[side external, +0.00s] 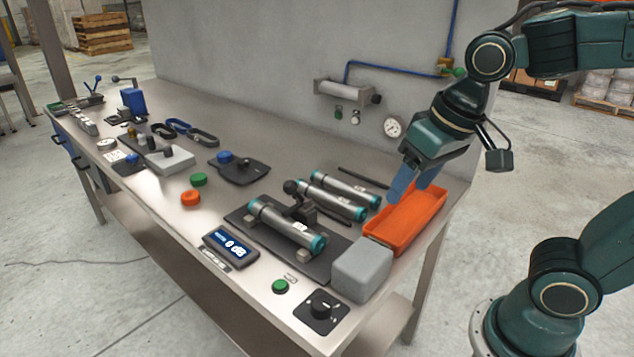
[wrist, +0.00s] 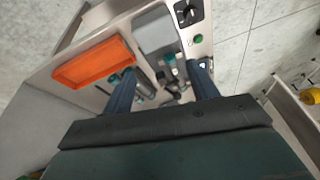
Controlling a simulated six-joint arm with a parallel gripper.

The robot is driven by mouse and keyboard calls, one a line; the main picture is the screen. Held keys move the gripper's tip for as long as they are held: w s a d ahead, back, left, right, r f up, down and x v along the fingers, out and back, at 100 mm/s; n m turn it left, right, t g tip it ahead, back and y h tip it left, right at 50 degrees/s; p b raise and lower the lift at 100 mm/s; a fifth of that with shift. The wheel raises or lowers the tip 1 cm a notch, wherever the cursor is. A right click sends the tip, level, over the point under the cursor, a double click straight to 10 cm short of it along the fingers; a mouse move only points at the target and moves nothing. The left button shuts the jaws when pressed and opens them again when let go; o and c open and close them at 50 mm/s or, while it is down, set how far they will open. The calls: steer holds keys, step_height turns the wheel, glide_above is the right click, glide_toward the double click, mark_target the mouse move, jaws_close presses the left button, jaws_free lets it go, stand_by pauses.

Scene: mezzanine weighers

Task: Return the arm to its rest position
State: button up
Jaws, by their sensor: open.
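My gripper (side external: 412,186) has two blue fingers and hangs above the left part of the orange tray (side external: 425,212) at the right end of the steel bench. In the wrist view the fingers of my gripper (wrist: 165,90) stand wide apart with nothing held between them. The orange tray also shows in the wrist view (wrist: 95,64), left of the fingers, and looks empty. My forearm reaches in from the upper right of the side view.
A grey block (side external: 362,268) stands beside the tray. Several grey cylinders with teal ends lie nearby, one on a cradle (side external: 285,228). A display (side external: 231,247) and a black knob box (side external: 321,309) sit at the front. A gauge (side external: 393,127) and blue pipe are on the wall behind.

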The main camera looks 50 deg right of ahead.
steer(key=s+d+n+t, duration=0.1)
steer(key=s+d+n, duration=0.1)
steer(key=s, duration=0.3)
steer(key=shift+s+d+r+t, duration=0.15)
steer(key=shift+d+r+t, duration=0.25)
steer(key=shift+c, duration=0.2)
